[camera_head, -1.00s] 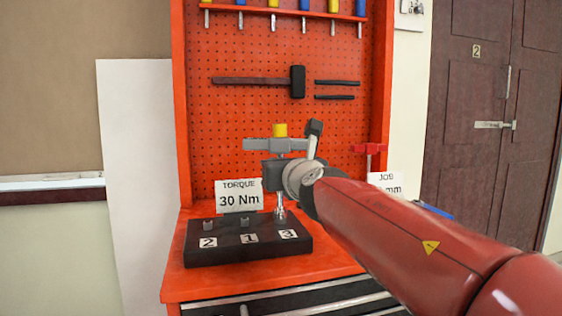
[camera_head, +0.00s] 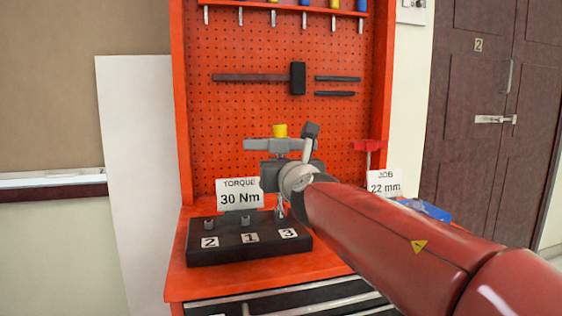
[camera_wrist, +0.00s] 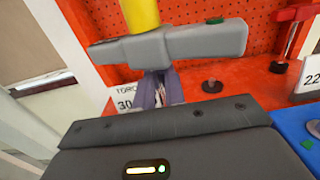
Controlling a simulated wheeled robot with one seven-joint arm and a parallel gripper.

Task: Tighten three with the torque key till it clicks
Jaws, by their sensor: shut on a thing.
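The torque key (camera_head: 280,144) is a grey crossbar with a yellow top and a metal shank below. My gripper (camera_head: 273,172) is shut on it, below the crossbar. The key stands upright over the right end of the black block (camera_head: 220,254), at the bolt labelled 3 (camera_head: 288,233). Its lower end is partly hidden by my gripper, so I cannot tell how fully it sits on the bolt. In the wrist view the crossbar (camera_wrist: 175,46) lies across the fingers, with a green spot near its right end.
Bolts labelled 2 (camera_head: 209,225) and 1 (camera_head: 246,221) stand bare to the left. A "TORQUE 30 Nm" sign (camera_head: 240,193) stands behind the block, and a "22 mm" sign (camera_head: 385,184) at right. A red clamp-like item (camera_head: 368,146) and a blue object (camera_head: 428,210) are nearby.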

